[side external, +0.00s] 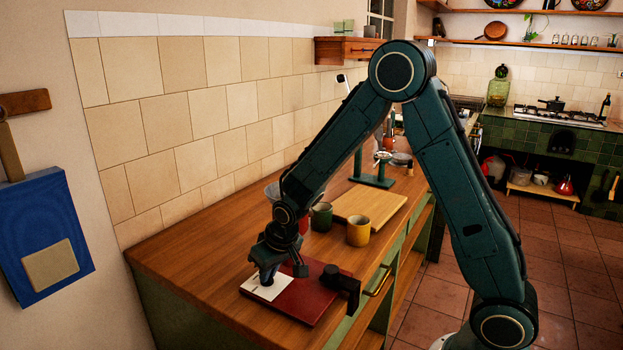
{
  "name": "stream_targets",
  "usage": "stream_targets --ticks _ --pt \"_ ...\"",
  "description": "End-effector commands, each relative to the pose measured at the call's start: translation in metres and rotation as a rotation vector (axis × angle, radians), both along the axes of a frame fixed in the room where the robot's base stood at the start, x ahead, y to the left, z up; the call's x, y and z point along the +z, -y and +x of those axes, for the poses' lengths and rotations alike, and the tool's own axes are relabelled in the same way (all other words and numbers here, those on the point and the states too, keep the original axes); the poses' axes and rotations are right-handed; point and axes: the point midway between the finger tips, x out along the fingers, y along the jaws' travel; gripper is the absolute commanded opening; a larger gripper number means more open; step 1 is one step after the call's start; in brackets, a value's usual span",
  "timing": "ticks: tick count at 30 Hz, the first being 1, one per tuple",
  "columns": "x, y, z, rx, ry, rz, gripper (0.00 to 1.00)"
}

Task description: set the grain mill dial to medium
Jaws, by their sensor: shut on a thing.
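A dark red board (308,306) lies on the wooden counter at the front, with a white plate (258,290) on its left part. My gripper (268,276) points down onto this white plate. It is shut on a small dark dial there, which the jaws mostly hide. The dial's pointer and any markings on the plate are too small or hidden to read, so its setting cannot be told. A black knob and clamp-like part (343,284) sits at the right edge of the board.
A yellow mug (358,231) and a green mug (321,217) stand behind the board, near a wooden cutting board (378,203). A glass bowl is partly behind my arm. A green stand (372,180) is farther back. The counter's left front is clear.

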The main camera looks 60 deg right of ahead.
Motion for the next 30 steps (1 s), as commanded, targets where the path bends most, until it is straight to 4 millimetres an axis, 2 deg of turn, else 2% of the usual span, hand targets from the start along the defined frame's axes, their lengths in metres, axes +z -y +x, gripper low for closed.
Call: stream_targets --ticks 17,18,21,30 --pt "0.0016 0.0006 0.0015 0.049 0.006 -0.001 0.00" --pt "0.0016 0.0006 0.0015 0.049 0.006 -0.001 0.14" --pt "0.0013 0.0005 0.0013 0.049 0.005 -0.001 0.32" --pt "0.0007 0.0005 0.0004 0.049 0.002 0.000 0.32"
